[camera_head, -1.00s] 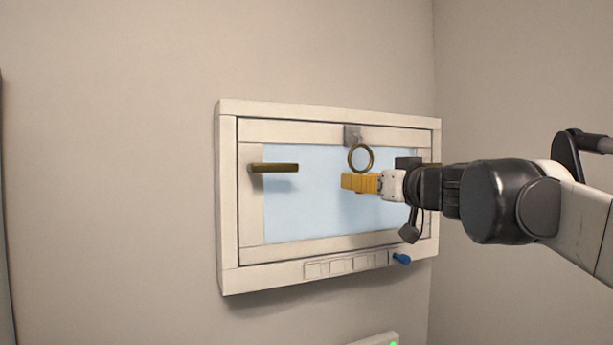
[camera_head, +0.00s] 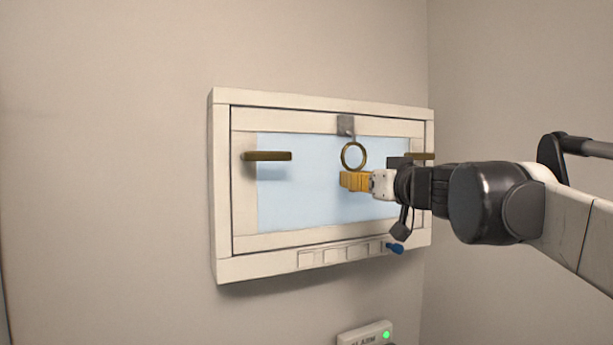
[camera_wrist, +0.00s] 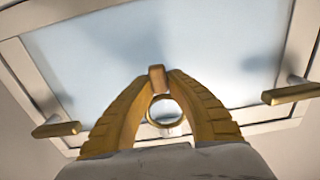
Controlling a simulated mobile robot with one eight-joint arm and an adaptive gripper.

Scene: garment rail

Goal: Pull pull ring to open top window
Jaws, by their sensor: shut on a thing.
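The window (camera_head: 222,190) is a white frame with a pale blue pane on the wall, and its sash looks closed. The brass pull ring (camera_head: 354,143) hangs just below a grey bracket (camera_head: 345,124) at the top middle of the frame. My gripper (camera_head: 346,181) has yellow fingers shut at the ring's lower edge. In the wrist view the fingertips (camera_wrist: 157,76) meet, and the ring (camera_wrist: 152,103) shows between the fingers. The exact contact is partly hidden.
A brass handle (camera_head: 268,156) sticks out at the left of the sash, and another (camera_head: 424,156) at the right behind my arm. A blue knob (camera_head: 395,248) and a row of pale squares (camera_head: 332,256) are on the lower frame. An alarm box (camera_head: 365,335) is below.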

